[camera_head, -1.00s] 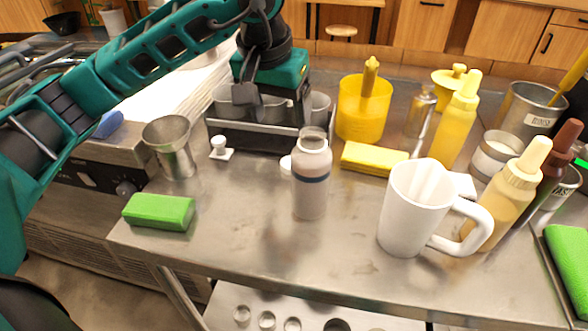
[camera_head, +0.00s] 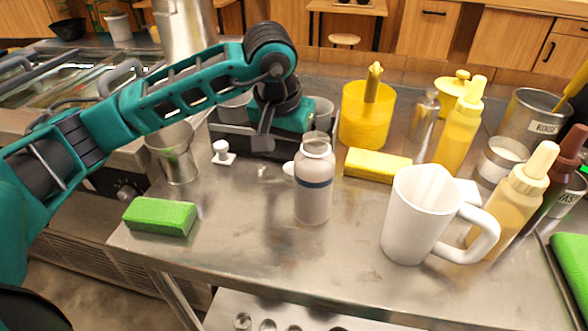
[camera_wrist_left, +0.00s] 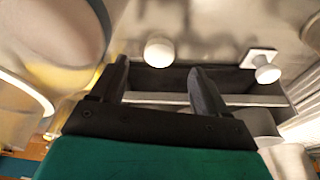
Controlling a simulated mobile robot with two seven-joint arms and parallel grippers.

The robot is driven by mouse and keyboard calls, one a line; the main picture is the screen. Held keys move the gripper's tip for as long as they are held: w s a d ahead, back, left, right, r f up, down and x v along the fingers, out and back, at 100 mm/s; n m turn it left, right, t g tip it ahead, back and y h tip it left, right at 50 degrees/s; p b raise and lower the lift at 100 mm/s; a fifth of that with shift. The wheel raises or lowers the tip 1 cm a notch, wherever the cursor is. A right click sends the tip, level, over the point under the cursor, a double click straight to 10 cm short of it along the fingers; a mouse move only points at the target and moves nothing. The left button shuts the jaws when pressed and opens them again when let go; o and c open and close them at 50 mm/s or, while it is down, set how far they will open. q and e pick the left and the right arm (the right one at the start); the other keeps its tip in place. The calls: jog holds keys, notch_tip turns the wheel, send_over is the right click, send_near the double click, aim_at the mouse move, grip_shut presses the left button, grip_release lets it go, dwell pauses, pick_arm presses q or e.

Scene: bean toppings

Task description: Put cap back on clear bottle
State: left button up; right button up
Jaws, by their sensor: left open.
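The clear bottle (camera_head: 313,206), with a dark blue band and pale contents, stands upright and open on the steel counter. A small white round cap (camera_head: 288,168) lies just behind its left side, partly hidden by it. The cap also shows in the left wrist view (camera_wrist_left: 159,50), just beyond the fingertips and between their lines. My left gripper (camera_head: 264,147) is to the left of the bottle, low over the dark caddy's front edge. In the left wrist view its two fingers (camera_wrist_left: 160,70) are apart with nothing between them. My right gripper is not in view.
The dark caddy (camera_head: 232,141) is under my left gripper. A white knob on a square base (camera_head: 222,154) stands left of it. A yellow sponge (camera_head: 377,165), yellow tub (camera_head: 365,118) and white pitcher (camera_head: 412,215) are right. The counter's front left is clear beyond a green sponge (camera_head: 160,217).

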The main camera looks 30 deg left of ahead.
aim_at(293, 168)
pick_arm(q)
jog(key=shift+f, duration=0.1)
jog(key=x, duration=0.5)
jog(key=shift+w, duration=0.1)
dwell(0.3)
jog(key=c, duration=1.1)
notch_tip(293, 168, up, 20)
jog(key=shift+r+p, duration=0.1)
jog(key=shift+p, duration=0.9)
